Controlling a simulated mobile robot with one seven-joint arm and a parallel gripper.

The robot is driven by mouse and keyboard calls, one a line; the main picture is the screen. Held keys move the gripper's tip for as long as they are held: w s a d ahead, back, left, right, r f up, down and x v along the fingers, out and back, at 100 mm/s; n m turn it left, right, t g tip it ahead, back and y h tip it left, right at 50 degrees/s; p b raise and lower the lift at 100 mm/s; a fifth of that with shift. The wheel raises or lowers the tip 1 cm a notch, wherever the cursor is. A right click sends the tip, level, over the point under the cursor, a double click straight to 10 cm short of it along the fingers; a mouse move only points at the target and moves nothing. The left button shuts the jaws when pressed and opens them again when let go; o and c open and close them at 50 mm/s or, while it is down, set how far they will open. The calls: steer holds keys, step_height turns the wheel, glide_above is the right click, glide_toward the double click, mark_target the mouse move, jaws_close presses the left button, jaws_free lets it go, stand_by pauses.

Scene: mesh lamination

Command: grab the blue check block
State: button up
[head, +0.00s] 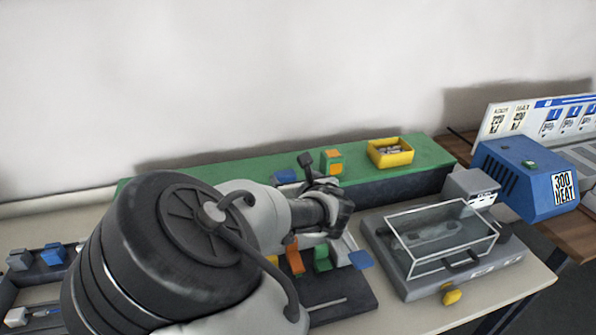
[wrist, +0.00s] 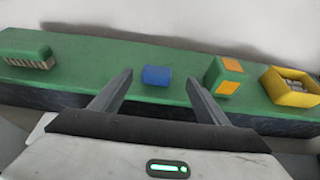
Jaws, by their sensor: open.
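A small blue block (wrist: 156,76) sits on the green shelf (wrist: 100,70). In the wrist view it appears between my two fingertips and beyond them, with no finger touching it. In the head view a blue block (head: 285,176) shows on the shelf, partly hidden by my arm. My gripper (wrist: 158,84) is open and empty, its fingers pointing toward the shelf. In the head view my gripper (head: 326,188) is over the front of the shelf, partly hidden by my own wrist.
A green and orange block (wrist: 226,75) stands right of the blue block, then a yellow bin (wrist: 270,88). A green brush (wrist: 30,62) lies at the left. A clear-lidded machine (head: 400,275) stands front right. Another blue piece (head: 361,259) is near it.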

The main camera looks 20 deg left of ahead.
mark_target(286, 175)
steer(key=shift+s+f+x, duration=0.1)
steer(key=shift+f+x, duration=0.05)
steer(key=shift+x, duration=1.55)
steer(key=shift+s+f+x, duration=0.1)
steer(key=shift+x, duration=1.55)
steer(key=c, duration=1.2)
